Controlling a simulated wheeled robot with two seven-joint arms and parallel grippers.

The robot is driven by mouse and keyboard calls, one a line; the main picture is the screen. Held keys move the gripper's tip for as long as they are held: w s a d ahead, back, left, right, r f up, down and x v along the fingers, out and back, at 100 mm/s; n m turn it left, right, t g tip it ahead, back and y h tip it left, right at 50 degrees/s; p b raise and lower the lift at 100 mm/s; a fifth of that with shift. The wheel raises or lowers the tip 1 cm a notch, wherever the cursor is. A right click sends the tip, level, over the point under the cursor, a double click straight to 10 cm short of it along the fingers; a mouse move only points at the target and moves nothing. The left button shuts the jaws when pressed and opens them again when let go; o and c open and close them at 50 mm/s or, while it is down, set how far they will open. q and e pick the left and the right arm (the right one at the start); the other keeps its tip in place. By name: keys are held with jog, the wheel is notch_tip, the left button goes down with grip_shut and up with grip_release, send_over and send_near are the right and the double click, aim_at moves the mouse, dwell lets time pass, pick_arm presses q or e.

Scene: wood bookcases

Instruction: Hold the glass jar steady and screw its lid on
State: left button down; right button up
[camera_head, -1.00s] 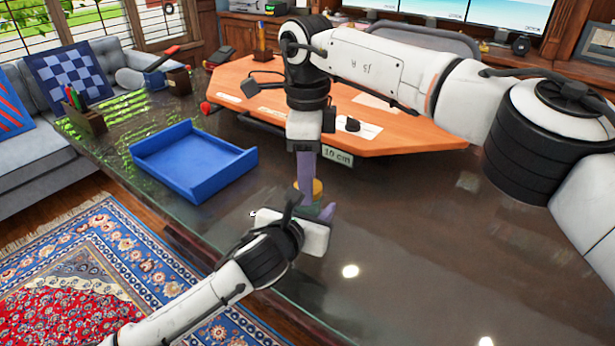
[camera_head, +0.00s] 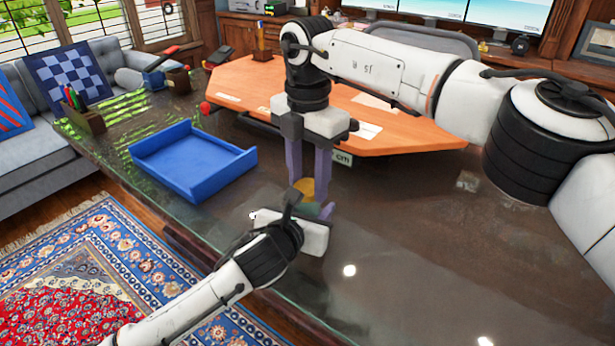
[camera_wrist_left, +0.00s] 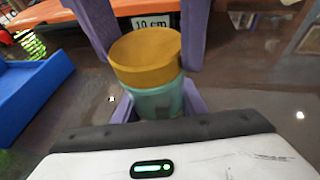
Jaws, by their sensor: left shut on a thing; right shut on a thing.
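The glass jar (camera_wrist_left: 158,101) is teal and see-through, and stands upright in the left wrist view. In the head view only a small part of it (camera_head: 308,208) shows. My left gripper (camera_head: 310,210) is shut on the jar from the side, low over the dark table. The yellow-orange lid (camera_wrist_left: 147,57) sits on top of the jar; I cannot tell how tightly. It also shows in the head view (camera_head: 305,188). My right gripper (camera_head: 308,181) points straight down and is shut on the lid, one purple finger on each side.
A blue open tray (camera_head: 193,160) stands to the left on the dark glossy table (camera_head: 430,240). An orange raised board (camera_head: 400,140) with a "10 cm" label (camera_wrist_left: 152,22) lies behind the jar. A pen holder (camera_head: 83,118) is at the far left. The table's front right is clear.

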jog(key=m, duration=0.6)
jog(key=o, duration=1)
jog(key=shift+o, duration=0.2)
jog(key=shift+r, duration=2.25)
jog(key=shift+c, duration=0.4)
